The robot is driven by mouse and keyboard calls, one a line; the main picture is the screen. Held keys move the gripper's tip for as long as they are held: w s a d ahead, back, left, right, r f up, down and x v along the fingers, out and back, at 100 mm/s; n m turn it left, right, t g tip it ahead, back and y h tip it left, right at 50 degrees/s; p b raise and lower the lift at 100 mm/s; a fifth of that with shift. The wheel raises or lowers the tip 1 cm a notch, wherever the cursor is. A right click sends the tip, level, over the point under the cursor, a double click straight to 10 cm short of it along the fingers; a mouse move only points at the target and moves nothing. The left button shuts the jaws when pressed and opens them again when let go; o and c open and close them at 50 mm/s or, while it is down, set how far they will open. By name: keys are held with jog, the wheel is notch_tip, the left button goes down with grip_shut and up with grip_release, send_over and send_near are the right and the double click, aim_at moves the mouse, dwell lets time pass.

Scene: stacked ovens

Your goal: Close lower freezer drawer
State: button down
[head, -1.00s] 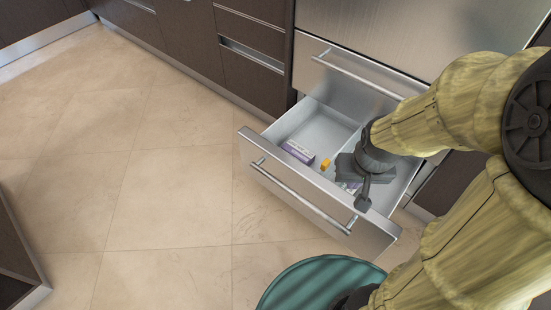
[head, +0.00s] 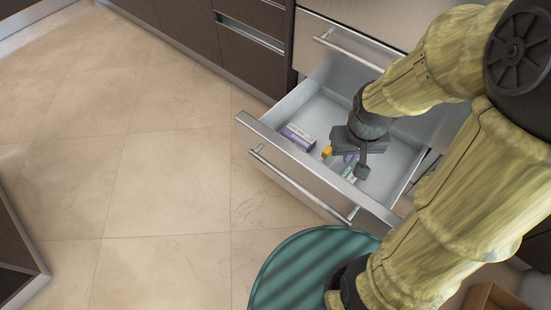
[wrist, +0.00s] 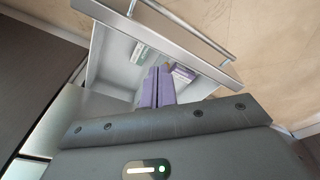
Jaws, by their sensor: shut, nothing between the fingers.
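The lower freezer drawer (head: 290,175) is pulled out, with a steel front, a long bar handle (head: 300,186) and a pale grey inside. Its front and handle also show at the top of the wrist view (wrist: 150,33). My gripper (head: 362,172) points down over the drawer's inside, behind the front panel. In the wrist view, its two purple-grey fingers (wrist: 157,88) are together with nothing between them. A purple and white box (head: 298,137), a small yellow-orange item (head: 326,152) and a green-white package (head: 349,169) lie in the drawer. My gripper hides part of the drawer's inside.
A steel drawer front with a bar handle (head: 350,50) is above the open drawer. Dark brown cabinets (head: 180,30) stand to the left. The tiled floor (head: 150,180) left of the drawer is clear. Another dark cabinet (head: 15,250) is at the lower left.

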jog(key=w+a+f+n+g+h+b, duration=0.2)
jog(key=a+f+n+g+h, duration=0.3)
jog(key=f+n, duration=0.4)
jog(key=n+t+h+b, duration=0.4)
jog(key=n+t+h, duration=0.1)
jog(key=n+t, duration=1.3)
send_near(282, 153)
jog(key=a+v, duration=0.1)
jog(key=v, duration=0.6)
jog(key=shift+w+d, duration=0.1)
jog(key=shift+d, duration=0.05)
jog(key=b+x, duration=0.2)
jog(key=x, duration=0.5)
jog(key=b+x, duration=0.3)
jog(key=x, duration=0.4)
jog(key=shift+d, duration=0.3)
